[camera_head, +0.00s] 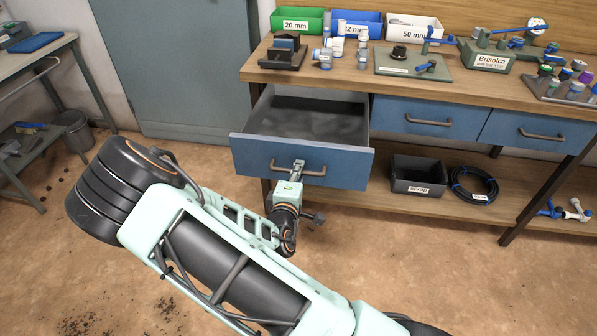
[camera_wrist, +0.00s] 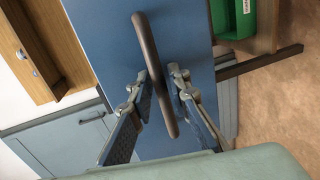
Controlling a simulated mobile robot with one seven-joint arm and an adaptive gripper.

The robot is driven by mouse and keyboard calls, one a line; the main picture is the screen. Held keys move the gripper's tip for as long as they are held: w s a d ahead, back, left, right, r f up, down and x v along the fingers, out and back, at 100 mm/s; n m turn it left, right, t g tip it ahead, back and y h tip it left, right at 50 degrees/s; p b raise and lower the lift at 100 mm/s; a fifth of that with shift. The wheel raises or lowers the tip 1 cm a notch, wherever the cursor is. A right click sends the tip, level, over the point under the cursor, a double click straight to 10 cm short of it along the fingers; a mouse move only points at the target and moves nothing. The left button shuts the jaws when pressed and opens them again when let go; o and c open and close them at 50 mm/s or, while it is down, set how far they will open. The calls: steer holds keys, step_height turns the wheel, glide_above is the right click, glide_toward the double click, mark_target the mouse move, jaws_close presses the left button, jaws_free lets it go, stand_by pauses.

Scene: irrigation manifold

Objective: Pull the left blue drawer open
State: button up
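The left blue drawer (camera_head: 250,155) is pulled well out of the workbench in the head view, and its empty dark grey inside shows. Its front also fills the middle of the wrist view (camera_wrist: 105,45). Its dark bar handle (camera_head: 314,173) runs across the front. In the wrist view the handle (camera_wrist: 146,42) passes between the two fingers of my gripper (camera_wrist: 161,80). In the head view my gripper (camera_head: 297,168) reaches the handle's middle from below.
Two more blue drawers (camera_head: 428,117) (camera_head: 536,133) to the right are shut. The workbench top (camera_head: 340,83) holds bins, jars and fittings. A scrap box (camera_head: 418,176) and a coiled hose (camera_head: 474,185) lie on the lower shelf. The floor in front is mostly clear.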

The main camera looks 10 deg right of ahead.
steer(key=v, duration=1.2)
